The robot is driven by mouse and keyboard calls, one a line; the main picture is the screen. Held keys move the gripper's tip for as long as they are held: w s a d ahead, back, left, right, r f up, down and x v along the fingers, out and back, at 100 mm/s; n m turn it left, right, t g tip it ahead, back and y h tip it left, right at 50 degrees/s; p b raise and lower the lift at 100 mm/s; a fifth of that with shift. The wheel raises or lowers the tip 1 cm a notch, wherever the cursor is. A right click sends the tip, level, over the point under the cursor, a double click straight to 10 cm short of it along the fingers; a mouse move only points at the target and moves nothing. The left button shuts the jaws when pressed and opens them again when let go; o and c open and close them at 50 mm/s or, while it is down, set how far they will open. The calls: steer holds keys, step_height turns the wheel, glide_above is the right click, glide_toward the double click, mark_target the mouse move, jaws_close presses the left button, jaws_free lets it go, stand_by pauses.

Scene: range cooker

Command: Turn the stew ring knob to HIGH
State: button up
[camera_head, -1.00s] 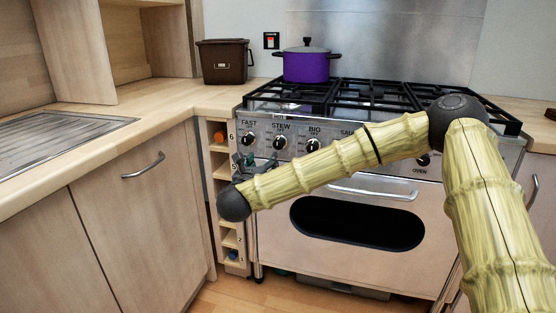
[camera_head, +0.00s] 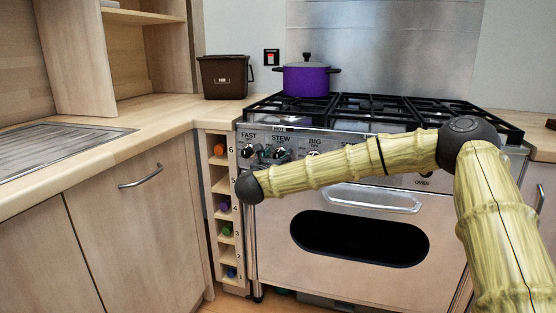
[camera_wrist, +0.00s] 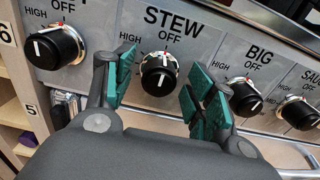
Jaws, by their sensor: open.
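The stew ring knob (camera_wrist: 159,75) is a round black knob under the STEW label in the wrist view. Its white pointer line points up, towards OFF; HIGH is printed to its upper left. My gripper (camera_wrist: 160,88) is open, with one green-padded finger to the left of the knob and the other to the right. The knob shows in the gap between them, and no contact is visible. In the head view my gripper (camera_head: 264,156) is at the left end of the cooker panel, small and partly hidden by my wrist.
The FAST knob (camera_wrist: 55,47) is left of the stew knob and the BIG knob (camera_wrist: 243,97) is close to my right finger. A purple pot (camera_head: 306,80) stands on the hob. A narrow rack (camera_head: 226,205) with numbered slots stands left of the cooker.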

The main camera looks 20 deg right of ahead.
steer(key=shift+w+d, duration=0.3)
steer(key=shift+w, duration=0.1)
steer(key=shift+r, duration=0.1)
steer(key=c, duration=1)
